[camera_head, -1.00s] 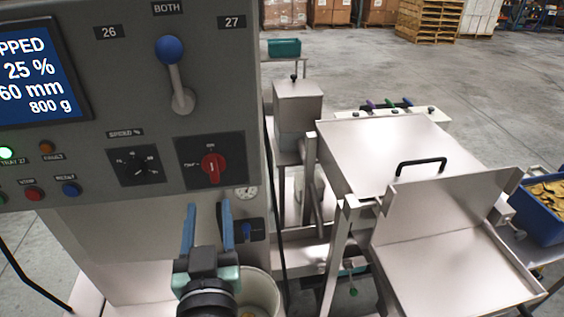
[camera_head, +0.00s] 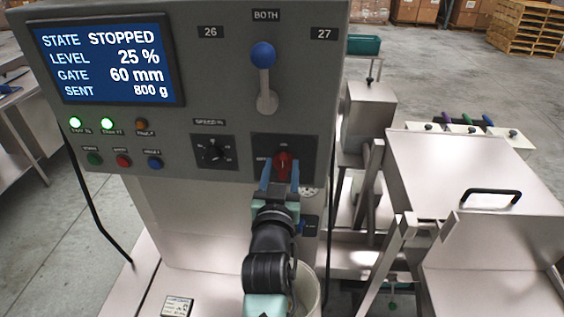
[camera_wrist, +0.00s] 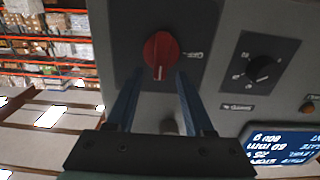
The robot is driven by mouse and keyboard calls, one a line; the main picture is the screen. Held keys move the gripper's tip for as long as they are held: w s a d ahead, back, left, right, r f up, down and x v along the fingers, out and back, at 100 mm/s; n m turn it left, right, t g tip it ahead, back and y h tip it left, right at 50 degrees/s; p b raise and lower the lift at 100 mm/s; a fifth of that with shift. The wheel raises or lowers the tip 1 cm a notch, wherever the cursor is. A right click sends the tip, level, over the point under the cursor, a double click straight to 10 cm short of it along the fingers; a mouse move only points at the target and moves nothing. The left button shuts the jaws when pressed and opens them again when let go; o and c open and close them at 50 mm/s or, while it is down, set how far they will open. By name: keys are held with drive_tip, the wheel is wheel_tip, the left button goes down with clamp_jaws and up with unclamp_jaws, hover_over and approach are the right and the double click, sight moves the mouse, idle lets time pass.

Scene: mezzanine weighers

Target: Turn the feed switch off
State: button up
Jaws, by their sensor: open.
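The feed switch is a red rotary knob (camera_head: 284,164) on a dark square plate (camera_head: 262,146) at the lower right of the grey panel. The knob (camera_wrist: 161,54) also shows upside down in the wrist view, with its grip bar roughly in line with the fingers. My gripper (camera_head: 281,172) is open, its two blue fingers pointing up at the knob. In the wrist view the fingertips (camera_wrist: 158,75) lie one on each side of the knob's near edge. I cannot tell whether they touch it.
The screen (camera_head: 108,62) reads STATE STOPPED, LEVEL 25 %, GATE 60 mm, SENT 800 g. A black speed dial (camera_head: 213,152) sits left of the knob. A blue-balled lever (camera_head: 264,75) stands above, under BOTH. A pale bucket (camera_head: 308,292) stands below, beside my arm.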

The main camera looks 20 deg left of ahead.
drive_tip(key=shift+w+a, duration=0.1)
drive_tip(key=shift+w, duration=0.3)
clamp_jaws()
drive_tip(key=shift+n, duration=0.3)
drive_tip(key=n, duration=0.2)
drive_tip(key=a+n, duration=0.1)
drive_tip(key=n, duration=0.2)
drive_tip(key=n+b, duration=0.1)
drive_tip(key=n, duration=0.2)
drive_tip(key=shift+s+a+f, duration=0.25)
drive_tip(key=shift+f, duration=0.05)
drive_tip(key=n, duration=0.4)
drive_tip(key=shift+a+f+n, duration=0.2)
drive_tip(key=shift+f+n, duration=0.15)
drive_tip(key=shift+n, duration=0.05)
drive_tip(key=shift+s+a+f+n+p, duration=0.15)
drive_tip(key=shift+n+p, duration=0.1)
drive_tip(key=shift+n, duration=0.5)
drive_tip(key=shift+w+d+f+n+p, duration=0.15)
drive_tip(key=shift+n+p, duration=0.15)
drive_tip(key=shift+n, duration=0.5)
drive_tip(key=shift+s+a+f+n+p, duration=0.15)
drive_tip(key=shift+n+p, duration=0.1)
drive_tip(key=shift+n, duration=0.5)
